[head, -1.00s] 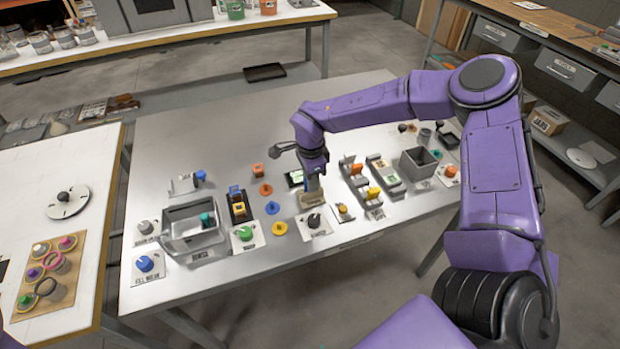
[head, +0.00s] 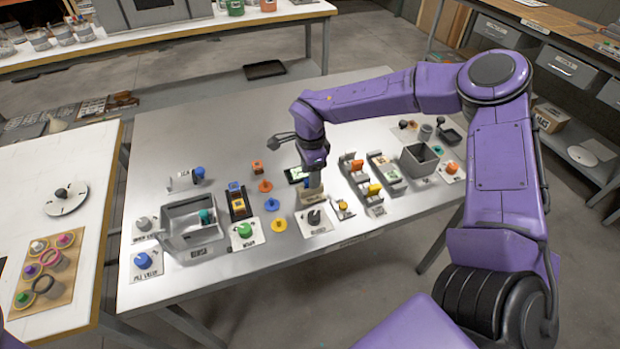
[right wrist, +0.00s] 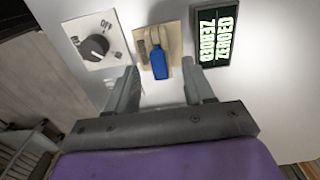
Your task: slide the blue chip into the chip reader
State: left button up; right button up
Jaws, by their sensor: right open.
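The blue chip (right wrist: 160,66) is a small blue upright piece in the right wrist view. It is at a tan block (right wrist: 157,40), which I take as the chip reader. The chip covers part of the block, so how deep it sits cannot be told. The block shows in the head view (head: 309,198) just below my right gripper (head: 314,188). In the right wrist view my right gripper (right wrist: 160,84) is open, with one finger on each side of the chip and gaps visible. My left gripper is out of view.
A lit display reading ZEROED (right wrist: 213,38) and a dial marked OFF (right wrist: 96,44) flank the block. Loose discs, among them a blue one (head: 272,206), lie to its left. A grey bin (head: 419,161) stands right. The table's back is clear.

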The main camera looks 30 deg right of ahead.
notch_tip(320, 180, up, 8)
jog(key=shift+b, duration=0.4)
jog(key=shift+r, duration=0.1)
